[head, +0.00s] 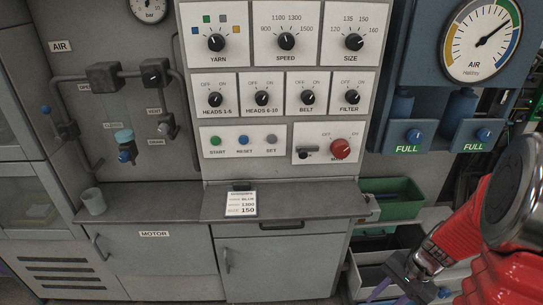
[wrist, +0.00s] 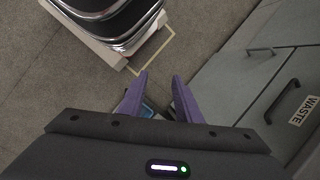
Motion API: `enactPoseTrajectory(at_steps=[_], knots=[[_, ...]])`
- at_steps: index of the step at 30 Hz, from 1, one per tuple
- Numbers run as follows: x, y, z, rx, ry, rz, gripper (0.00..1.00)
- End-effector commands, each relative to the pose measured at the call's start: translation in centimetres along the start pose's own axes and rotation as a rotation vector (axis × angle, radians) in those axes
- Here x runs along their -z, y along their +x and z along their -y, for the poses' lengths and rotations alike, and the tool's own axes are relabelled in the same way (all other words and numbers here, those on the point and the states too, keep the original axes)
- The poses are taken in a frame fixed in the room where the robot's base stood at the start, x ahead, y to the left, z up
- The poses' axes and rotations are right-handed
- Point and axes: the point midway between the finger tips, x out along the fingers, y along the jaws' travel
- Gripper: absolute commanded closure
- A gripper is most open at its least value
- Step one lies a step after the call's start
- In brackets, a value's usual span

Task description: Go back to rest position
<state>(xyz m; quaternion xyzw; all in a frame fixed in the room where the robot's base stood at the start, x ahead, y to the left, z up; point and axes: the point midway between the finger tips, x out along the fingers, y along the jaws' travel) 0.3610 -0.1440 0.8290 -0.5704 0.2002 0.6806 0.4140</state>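My gripper (wrist: 160,76) shows in the wrist view with its two purple fingers apart and no object between them. It points down over bare grey floor. In the head view my gripper (head: 398,287) is at the lower right, at the end of my red arm, in front of the shelves. Its fingertips are partly cut off by the lower edge there.
The control panel (head: 279,100) with knobs and buttons fills the middle. A ledge (head: 160,202) below it bears a grey cup (head: 93,201) and a card (head: 241,204). A green bin (head: 392,197) sits at right. A WASTE cabinet (wrist: 292,97) stands right in the wrist view.

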Motion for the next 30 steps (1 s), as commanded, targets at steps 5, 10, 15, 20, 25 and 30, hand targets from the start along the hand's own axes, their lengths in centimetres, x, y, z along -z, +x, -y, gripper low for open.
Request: enactPoseTrajectory(at_steps=[5, 10, 15, 20, 25, 30], knots=[[-2.3, -2.7, 1.1, -0.043, -0.127, -0.045, 0.69], [-4.4, -5.0, 1.9, -0.084, -0.24, -0.091, 0.69], [-6.5, -7.0, 2.5, -0.121, -0.347, -0.139, 0.69], [-8.4, -8.9, 3.0, -0.152, -0.443, -0.192, 0.69], [-10.4, -10.7, 3.5, -0.178, -0.54, -0.252, 0.69], [-12.3, -12.5, 4.0, -0.195, -0.631, -0.318, 0.69]])
